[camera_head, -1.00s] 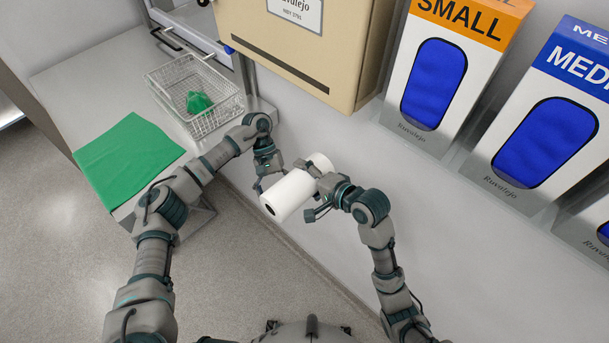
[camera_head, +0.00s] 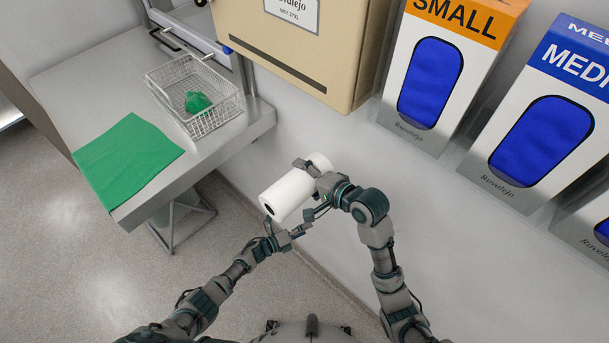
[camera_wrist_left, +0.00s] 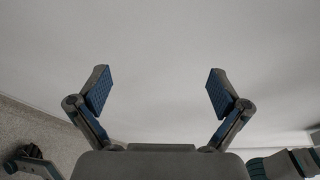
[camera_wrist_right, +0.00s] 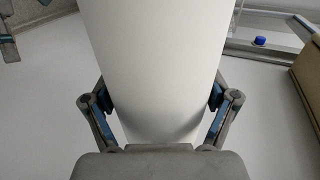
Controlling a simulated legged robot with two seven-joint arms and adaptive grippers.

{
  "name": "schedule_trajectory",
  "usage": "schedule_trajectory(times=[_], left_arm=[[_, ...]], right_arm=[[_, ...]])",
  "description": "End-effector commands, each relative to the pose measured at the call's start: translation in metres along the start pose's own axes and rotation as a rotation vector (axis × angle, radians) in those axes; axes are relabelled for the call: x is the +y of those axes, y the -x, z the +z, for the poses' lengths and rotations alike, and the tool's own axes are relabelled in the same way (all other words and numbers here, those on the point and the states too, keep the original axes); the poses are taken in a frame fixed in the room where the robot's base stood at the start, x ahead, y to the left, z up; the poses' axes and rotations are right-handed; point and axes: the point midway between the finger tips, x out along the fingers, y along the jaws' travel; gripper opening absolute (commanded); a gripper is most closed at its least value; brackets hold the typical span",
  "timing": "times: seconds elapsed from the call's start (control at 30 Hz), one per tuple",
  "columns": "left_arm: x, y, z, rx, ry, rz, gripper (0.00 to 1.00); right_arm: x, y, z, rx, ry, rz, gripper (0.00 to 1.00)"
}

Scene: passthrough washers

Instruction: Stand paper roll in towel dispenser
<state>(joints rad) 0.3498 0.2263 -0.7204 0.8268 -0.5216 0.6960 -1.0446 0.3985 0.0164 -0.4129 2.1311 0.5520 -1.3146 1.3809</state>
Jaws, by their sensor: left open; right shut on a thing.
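The white paper roll (camera_head: 287,194) is held in the air, tilted, near the middle of the head view. My right gripper (camera_head: 312,177) is shut on it around its middle. In the right wrist view the roll (camera_wrist_right: 155,60) fills the space between the two fingers. My left gripper (camera_head: 286,229) is just below the roll's near end and is open. In the left wrist view its fingers (camera_wrist_left: 159,92) are wide apart with only pale wall between them. The beige towel dispenser (camera_head: 345,50) hangs on the wall above, with a dark slot on its front; its inside is hidden.
A steel counter (camera_head: 60,85) at left holds a wire basket (camera_head: 215,115) with a green item (camera_head: 197,101) inside, and a green cloth (camera_head: 128,160). Glove boxes (camera_head: 440,60) line the wall at right. The wall below the dispenser is bare.

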Motion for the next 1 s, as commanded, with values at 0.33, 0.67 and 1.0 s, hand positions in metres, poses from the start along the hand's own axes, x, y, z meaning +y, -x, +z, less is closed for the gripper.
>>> schedule_trajectory(times=[0.33,0.67,1.0], left_arm=[[0.165,0.112,-0.067,-0.474,0.857,0.362,1.0],[0.259,0.241,-0.182,-0.909,1.444,0.608,1.0],[0.29,0.362,-0.316,-1.363,1.87,0.796,1.0]], right_arm=[[-0.001,0.0,-0.001,0.0,0.0,-0.002,0.27],[-0.001,-0.001,-0.001,0.0,-0.001,-0.002,0.27],[-0.001,-0.001,-0.002,0.0,-0.001,-0.001,0.27]])
